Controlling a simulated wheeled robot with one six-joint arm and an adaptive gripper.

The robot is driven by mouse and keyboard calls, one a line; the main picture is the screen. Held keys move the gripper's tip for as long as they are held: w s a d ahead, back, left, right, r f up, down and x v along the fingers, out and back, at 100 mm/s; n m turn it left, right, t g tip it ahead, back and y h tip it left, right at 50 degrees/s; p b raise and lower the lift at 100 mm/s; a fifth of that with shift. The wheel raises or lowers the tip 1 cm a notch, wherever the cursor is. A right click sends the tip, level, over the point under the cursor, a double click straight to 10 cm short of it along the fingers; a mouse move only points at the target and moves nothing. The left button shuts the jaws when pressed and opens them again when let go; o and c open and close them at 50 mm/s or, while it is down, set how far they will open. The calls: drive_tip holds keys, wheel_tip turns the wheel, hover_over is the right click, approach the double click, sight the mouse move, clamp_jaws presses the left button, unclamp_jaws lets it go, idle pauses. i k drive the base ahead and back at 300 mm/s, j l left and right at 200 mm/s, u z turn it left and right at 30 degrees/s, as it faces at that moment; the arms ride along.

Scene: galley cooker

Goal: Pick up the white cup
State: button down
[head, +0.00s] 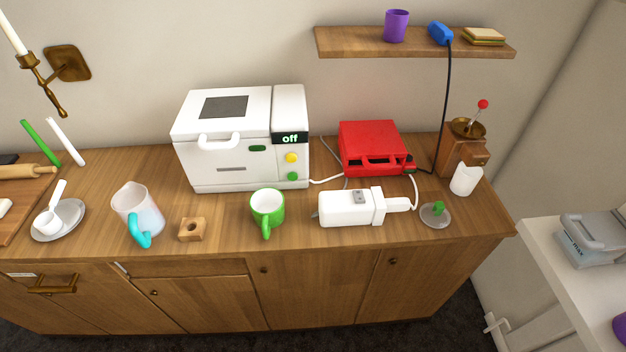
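A small white, handleless vessel (465,180), which looks like the white cup, stands at the right end of the wooden counter (340,238), in front of the coffee grinder. At the far left, a white long-handled scoop or small cup (48,222) rests on a grey saucer (72,211). A green mug (267,207), white inside, stands mid-counter with its handle toward the front. My gripper is not in view.
A grinder (462,150) stands behind the white vessel; a glass lid with green knob (436,214) lies left of it. A white hand mixer (350,207), red toaster (371,148), white oven (230,165) and translucent jug (138,210) occupy the counter. A shelf (355,42) hangs above.

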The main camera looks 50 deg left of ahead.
sight(464, 179)
drive_tip(key=u, duration=1.55)
drive_tip(key=i+l+z, duration=0.4)
drive_tip(key=i+l, duration=0.1)
drive_tip(key=i, duration=0.1)
